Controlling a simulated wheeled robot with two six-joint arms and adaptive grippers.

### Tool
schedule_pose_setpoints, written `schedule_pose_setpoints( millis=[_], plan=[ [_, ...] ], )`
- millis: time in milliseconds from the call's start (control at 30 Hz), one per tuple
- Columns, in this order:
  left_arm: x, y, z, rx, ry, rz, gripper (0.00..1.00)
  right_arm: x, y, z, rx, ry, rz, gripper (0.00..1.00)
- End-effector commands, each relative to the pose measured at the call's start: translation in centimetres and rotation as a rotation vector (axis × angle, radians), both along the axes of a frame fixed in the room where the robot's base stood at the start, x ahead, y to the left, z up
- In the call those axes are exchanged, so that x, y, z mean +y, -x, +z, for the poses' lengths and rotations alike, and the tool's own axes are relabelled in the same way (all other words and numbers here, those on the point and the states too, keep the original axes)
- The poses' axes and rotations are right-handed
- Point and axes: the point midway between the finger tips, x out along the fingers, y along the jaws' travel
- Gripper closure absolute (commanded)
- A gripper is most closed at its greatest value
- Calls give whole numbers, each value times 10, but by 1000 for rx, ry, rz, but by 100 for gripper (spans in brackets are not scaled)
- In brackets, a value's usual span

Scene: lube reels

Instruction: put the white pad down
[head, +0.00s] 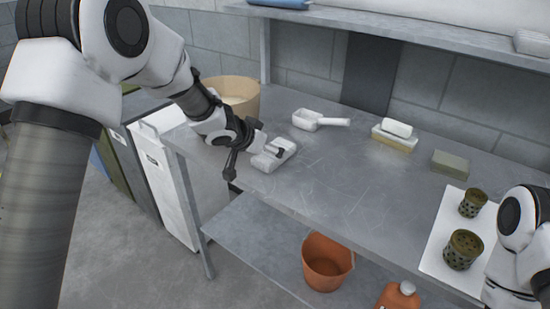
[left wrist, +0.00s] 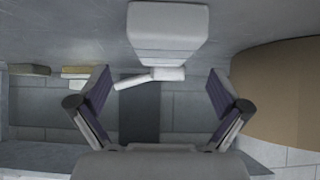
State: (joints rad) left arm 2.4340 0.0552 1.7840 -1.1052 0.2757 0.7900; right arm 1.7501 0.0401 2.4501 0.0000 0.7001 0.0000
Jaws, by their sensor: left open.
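The white pad (head: 275,155) is a rounded white block near the front left edge of the metal table (head: 310,185). It appears to rest flat on the table. My left gripper (head: 252,147) is just to the left of the pad, close to the tabletop. In the left wrist view its two dark-lined fingers are spread wide, and the pad (left wrist: 168,28) shows ahead of them near the top of the picture, with nothing held between them. My right arm shows at the right edge of the head view, but its gripper is out of the picture.
A tan bucket (head: 238,92) stands behind my left gripper. A white scoop (head: 310,120), a yellow-and-white block (head: 394,141) with a white piece (head: 397,128) on it, and a green block (head: 450,164) lie farther back. A white mat (head: 437,258) holds two green perforated cups (head: 463,250).

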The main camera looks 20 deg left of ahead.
Motion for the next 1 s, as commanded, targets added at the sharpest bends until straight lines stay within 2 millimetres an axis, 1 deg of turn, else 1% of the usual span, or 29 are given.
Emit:
schedule_pose_setpoints(
  millis=[133, 233, 300, 467, 500, 567, 600, 667, 767, 800, 1000],
  plan=[
    [-3, -19, -19, 2, -1, -1, 0, 0, 0, -1, 0, 0, 0, 60],
    [-7, -31, -29, 0, 1, -1, 0, 0, 0, -2, 0, 0, 0, 60],
    [-8, -34, -32, 0, 1, -1, 0, 0, 0, -2, 0, 0, 0, 60],
    [-8, -35, -32, 0, 1, -1, 0, 0, 0, -2, 0, 0, 0, 60],
    [-8, -35, -32, 0, 1, -1, 4, 0, 0, -2, 0, 0, 0, 60],
    [-8, -35, -32, 0, 1, -1, 25, 0, 0, -2, 0, 0, 0, 60],
    [-8, -35, -32, 0, 1, -1, 39, 0, 0, -2, 0, 0, 0, 60],
    [-8, -35, -32, 0, 1, -1, 59, 0, 0, -2, 0, 0, 0, 60],
    [-8, -34, -33, 0, 1, -1, 59, 0, 0, -2, 0, 0, 0, 60],
    [-8, -34, -32, 0, 1, -1, 64, 0, 0, -2, 0, 0, 0, 60],
    [-8, -34, -32, 2, 1, -1, 64, 0, 0, -1, 0, 0, 0, 60]
  ],
)
